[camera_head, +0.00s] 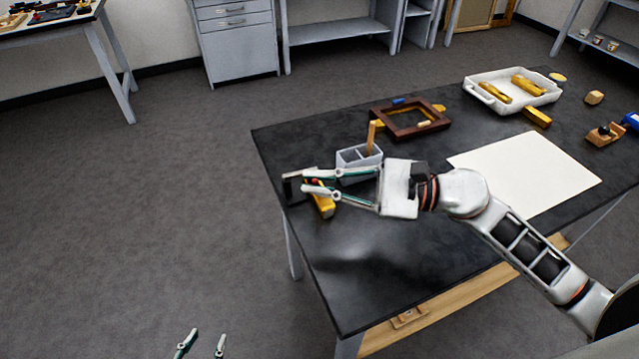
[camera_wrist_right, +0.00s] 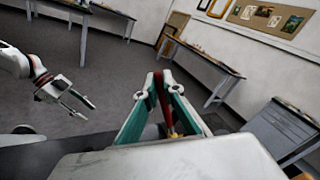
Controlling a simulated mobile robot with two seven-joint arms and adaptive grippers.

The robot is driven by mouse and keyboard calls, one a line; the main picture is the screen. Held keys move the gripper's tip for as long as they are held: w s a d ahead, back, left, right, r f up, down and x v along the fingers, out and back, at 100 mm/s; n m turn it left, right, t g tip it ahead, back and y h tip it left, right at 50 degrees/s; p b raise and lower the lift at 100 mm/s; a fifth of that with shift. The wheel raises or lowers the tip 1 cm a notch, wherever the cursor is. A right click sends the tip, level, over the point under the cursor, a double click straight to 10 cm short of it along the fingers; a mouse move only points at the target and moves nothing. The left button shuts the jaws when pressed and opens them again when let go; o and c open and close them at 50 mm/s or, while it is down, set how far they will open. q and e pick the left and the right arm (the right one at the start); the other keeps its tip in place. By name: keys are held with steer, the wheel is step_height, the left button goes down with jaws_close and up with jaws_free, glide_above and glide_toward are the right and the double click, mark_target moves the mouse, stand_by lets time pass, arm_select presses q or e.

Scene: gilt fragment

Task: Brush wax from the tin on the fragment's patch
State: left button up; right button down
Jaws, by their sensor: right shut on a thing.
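My right gripper (camera_head: 308,182) is above the black table's left end, shut on a thin red thing, probably a brush. In the right wrist view the red thing (camera_wrist_right: 160,92) stands between the fingertips, with a brownish lower end. A yellow-gold piece (camera_head: 325,207) lies below the right gripper, partly hidden by its fingers. My left gripper (camera_head: 203,346) is open and empty, off the table at the bottom. It also shows in the right wrist view (camera_wrist_right: 74,100).
A grey divided holder (camera_head: 358,157) with a wooden stick stands behind the right gripper. A dark box (camera_head: 296,187) is at the left edge. A brown frame (camera_head: 384,123), a white tray (camera_head: 478,91) with gold pieces and a pale sheet (camera_head: 535,170) lie further right. The front left is clear.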

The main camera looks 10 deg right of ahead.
arm_select(q)
steer(key=f+b, duration=0.1)
steer(key=f, duration=0.1)
steer(key=s+f+b, duration=0.1)
steer(key=f+b, duration=0.1)
steer(key=f, duration=0.1)
steer(key=shift+s+b, duration=0.15)
steer(key=shift+b, duration=0.15)
arm_select(e)
steer(key=shift+s, duration=0.25)
stand_by(3.1)
arm_select(q)
steer(key=shift+r, duration=0.1)
arm_select(e)
steer(key=shift+r, duration=0.15)
